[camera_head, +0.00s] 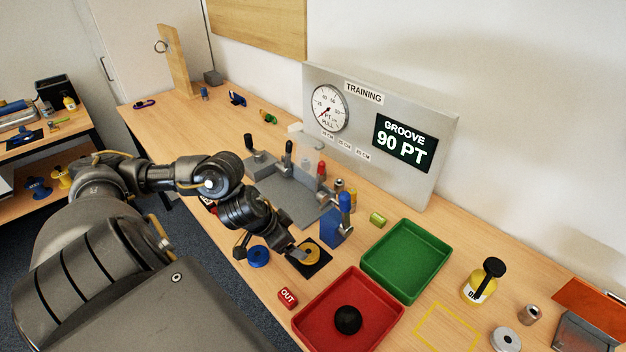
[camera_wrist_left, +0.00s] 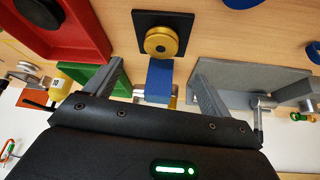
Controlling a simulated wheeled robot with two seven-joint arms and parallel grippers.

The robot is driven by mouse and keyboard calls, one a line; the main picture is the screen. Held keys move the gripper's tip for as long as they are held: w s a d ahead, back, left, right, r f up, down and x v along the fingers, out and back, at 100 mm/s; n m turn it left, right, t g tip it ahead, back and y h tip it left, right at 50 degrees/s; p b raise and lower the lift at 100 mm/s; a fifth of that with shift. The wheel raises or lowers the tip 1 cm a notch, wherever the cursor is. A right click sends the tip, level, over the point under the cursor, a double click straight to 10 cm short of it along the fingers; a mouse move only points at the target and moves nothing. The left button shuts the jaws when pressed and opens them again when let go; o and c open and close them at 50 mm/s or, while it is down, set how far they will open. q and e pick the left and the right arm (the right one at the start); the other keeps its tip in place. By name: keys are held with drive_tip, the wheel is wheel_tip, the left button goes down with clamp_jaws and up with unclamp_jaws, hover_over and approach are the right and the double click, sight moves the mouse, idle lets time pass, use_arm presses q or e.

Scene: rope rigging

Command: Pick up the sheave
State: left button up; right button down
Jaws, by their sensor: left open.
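A gold grooved sheave (camera_head: 311,254) lies flat on a black square pad (camera_head: 322,264) on the bench. In the left wrist view the gold sheave (camera_wrist_left: 161,42) shows whole on its pad, ahead of my fingertips. My left gripper (camera_head: 291,249) is beside the pad at its left in the head view. In the left wrist view its two fingers (camera_wrist_left: 158,72) are spread apart with nothing held, and a blue block (camera_wrist_left: 159,82) shows in the gap beyond them. A black round piece (camera_head: 348,319) lies in the red tray. A blue disc (camera_head: 258,257) lies left of the pad. My right gripper is not in view.
A red tray (camera_head: 308,335) and a green tray (camera_head: 372,272) stand right of the pad. A grey fixture with upright handles (camera_head: 288,200) and the blue block (camera_head: 332,232) stand close behind it. A yellow bottle (camera_head: 478,288) is farther right.

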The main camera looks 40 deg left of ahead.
sight(308, 252)
use_arm(q)
drive_tip(key=x, duration=0.3)
drive_tip(key=shift+a+f, duration=0.1)
drive_tip(key=shift+f, duration=0.4)
drive_tip(key=shift+w+f, duration=0.2)
drive_tip(key=shift+f, duration=0.05)
drive_tip(key=shift+w+f, duration=0.1)
drive_tip(key=shift+w, duration=0.05)
drive_tip(key=shift+w+d+f, duration=0.15)
drive_tip(key=shift+d+f, duration=0.05)
drive_tip(key=shift+f, duration=0.1)
drive_tip(key=b+x, duration=0.1)
drive_tip(key=x, duration=0.3)
drive_tip(key=shift+w, duration=0.1)
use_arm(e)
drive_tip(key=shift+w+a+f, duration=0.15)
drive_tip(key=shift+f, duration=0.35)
use_arm(q)
drive_tip(key=c, duration=1.2)
